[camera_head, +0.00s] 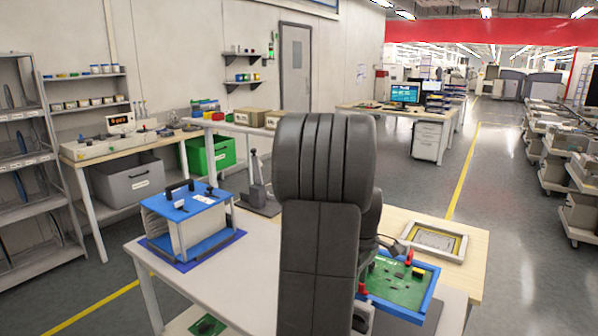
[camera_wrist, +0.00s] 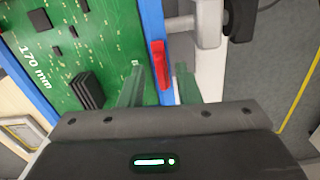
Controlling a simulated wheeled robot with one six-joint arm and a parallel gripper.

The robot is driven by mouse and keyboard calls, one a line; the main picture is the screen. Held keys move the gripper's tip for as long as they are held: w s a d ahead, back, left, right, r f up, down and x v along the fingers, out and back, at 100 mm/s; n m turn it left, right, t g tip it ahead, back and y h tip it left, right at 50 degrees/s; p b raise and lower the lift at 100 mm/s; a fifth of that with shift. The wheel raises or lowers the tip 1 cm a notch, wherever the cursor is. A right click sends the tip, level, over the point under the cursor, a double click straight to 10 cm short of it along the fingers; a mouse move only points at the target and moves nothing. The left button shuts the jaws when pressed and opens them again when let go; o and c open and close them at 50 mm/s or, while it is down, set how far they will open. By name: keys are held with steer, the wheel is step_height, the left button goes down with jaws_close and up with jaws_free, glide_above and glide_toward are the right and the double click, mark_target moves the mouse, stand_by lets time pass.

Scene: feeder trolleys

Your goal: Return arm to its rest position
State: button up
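My gripper (camera_wrist: 158,80) is open in the wrist view, its two green fingers apart with a gap between them. A red clip (camera_wrist: 159,62) on a blue frame (camera_wrist: 152,22) shows between the fingertips, with visible space on both sides. I cannot tell how far beyond the fingertips it lies. My dark arm stands upright in the middle of the head view and hides the gripper there. The green circuit board (camera_wrist: 88,45) sits inside the blue frame and carries black chips. It also shows in the head view (camera_head: 392,283), right of my arm.
A blue-topped box fixture (camera_head: 190,203) stands on the white table (camera_head: 250,265) left of my arm. A framed panel (camera_head: 434,242) lies on the wooden top behind the board. A grey lever press (camera_head: 258,190) stands further back. The aisle at right has open floor (camera_head: 500,170).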

steer(key=m+b, duration=0.1)
steer(key=m, duration=0.3)
steer(key=shift+m, duration=0.4)
steer(key=m+b, duration=0.2)
steer(key=m, duration=0.3)
steer(key=shift+r, duration=0.1)
